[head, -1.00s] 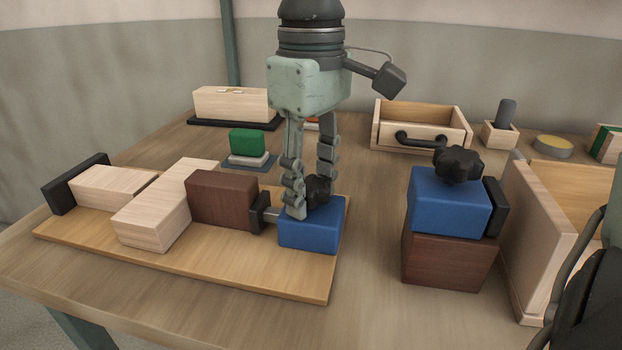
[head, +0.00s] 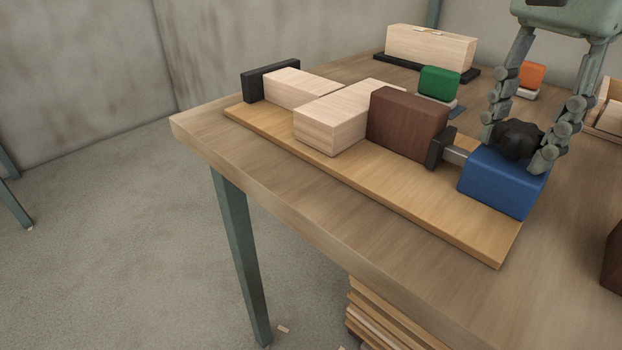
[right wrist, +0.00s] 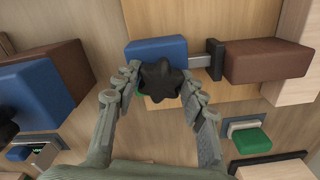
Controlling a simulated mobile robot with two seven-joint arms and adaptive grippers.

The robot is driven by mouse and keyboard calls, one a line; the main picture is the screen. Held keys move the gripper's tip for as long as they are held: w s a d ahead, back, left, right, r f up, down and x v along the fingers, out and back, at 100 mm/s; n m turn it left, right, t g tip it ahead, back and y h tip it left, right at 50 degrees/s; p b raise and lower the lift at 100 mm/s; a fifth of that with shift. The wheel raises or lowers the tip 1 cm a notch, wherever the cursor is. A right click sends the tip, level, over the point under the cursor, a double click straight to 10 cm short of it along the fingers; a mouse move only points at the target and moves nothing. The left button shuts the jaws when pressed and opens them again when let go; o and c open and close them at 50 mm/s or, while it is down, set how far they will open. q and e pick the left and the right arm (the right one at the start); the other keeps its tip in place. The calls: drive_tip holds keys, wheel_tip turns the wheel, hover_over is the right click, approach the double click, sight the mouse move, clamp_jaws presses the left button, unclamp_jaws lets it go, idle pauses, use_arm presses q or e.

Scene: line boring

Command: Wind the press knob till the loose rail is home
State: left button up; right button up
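The black lobed press knob (head: 517,138) sits on the blue press block (head: 500,182). A metal rod with a black pad (head: 440,147) reaches from the block to a brown block (head: 408,124). The brown block abuts a pale crosswise piece (head: 335,118); a pale rail (head: 300,88) lies beyond, against a black stop (head: 270,80). I cannot tell whether a gap remains at the rail's joint. My right gripper (head: 516,142) has its fingers closed on opposite sides of the knob, also seen in the right wrist view (right wrist: 161,82). My left gripper is out of view.
The work lies on a wooden board (head: 420,195) near the table edge. Behind are a green block (head: 439,80), an orange block (head: 532,75) and a long pale block (head: 430,46). Another blue block (right wrist: 30,95) stands left in the wrist view. Boards (head: 385,315) are stacked below.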

drive_tip(key=o, duration=0.4)
drive_tip(key=shift+c, duration=0.2)
drive_tip(key=shift+r, duration=0.1)
